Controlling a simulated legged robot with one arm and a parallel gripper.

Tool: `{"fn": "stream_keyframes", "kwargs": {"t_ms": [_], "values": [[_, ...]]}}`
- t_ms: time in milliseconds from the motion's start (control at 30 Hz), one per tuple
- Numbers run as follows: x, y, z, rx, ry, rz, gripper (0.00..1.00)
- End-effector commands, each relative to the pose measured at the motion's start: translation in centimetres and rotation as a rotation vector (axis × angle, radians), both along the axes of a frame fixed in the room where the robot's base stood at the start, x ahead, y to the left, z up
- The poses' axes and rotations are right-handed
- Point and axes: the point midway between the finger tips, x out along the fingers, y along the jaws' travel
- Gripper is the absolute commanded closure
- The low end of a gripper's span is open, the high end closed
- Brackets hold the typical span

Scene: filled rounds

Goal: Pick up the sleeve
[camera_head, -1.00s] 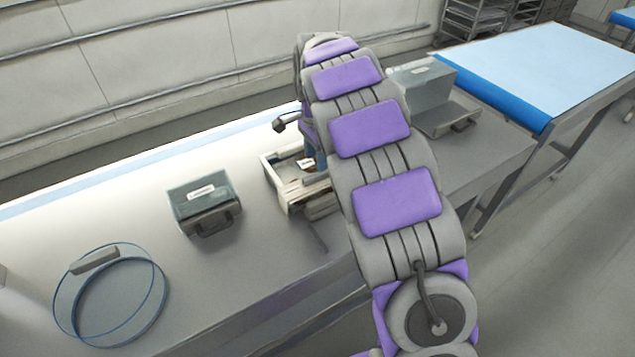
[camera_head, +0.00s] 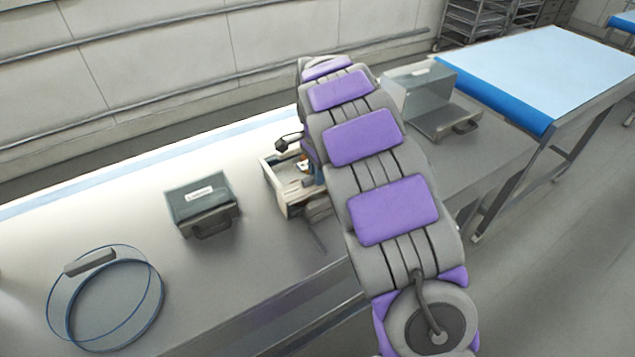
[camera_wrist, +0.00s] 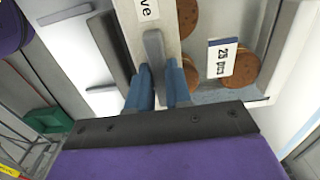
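In the wrist view, the two blue fingers of my gripper (camera_wrist: 160,85) point at a pale strip and stand on either side of a narrow grey bar (camera_wrist: 154,48). The fingers are only a little apart; whether they press on the bar is unclear. A white label (camera_wrist: 147,9) beyond the bar shows the letters "ve", the rest cut off. I cannot tell whether the bar belongs to the sleeve. Brown rounds (camera_wrist: 211,22) lie to the right, with a tag (camera_wrist: 222,60) reading "25 pcs". In the head view my arm partly hides the cream open tray (camera_head: 272,180) it reaches over.
A dark grey case (camera_head: 202,205) and a blue wire hoop (camera_head: 162,290) stand left on the grey bench (camera_head: 150,220). An open grey case (camera_head: 415,95) is behind my arm. A blue-topped table (camera_head: 560,70) is at right. The bench between hoop and case is clear.

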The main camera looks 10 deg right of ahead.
Motion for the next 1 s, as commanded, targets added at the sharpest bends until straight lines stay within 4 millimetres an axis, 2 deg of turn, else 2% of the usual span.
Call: {"fn": "stream_keyframes", "kwargs": {"t_ms": [33,167,500,633,767,1000], "values": [[0.0,0.0,0.0,0.0,0.0,0.0,0.87],[0.0,0.0,0.0,0.0,0.0,0.0,1.0],[0.0,0.0,0.0,0.0,0.0,0.0,1.0],[0.0,0.0,0.6,0.0,-0.001,0.0,1.0],[0.0,0.0,2.1,0.0,-0.003,0.0,1.0],[0.2,0.0,6.7,0.001,-0.007,0.0,1.0]]}}
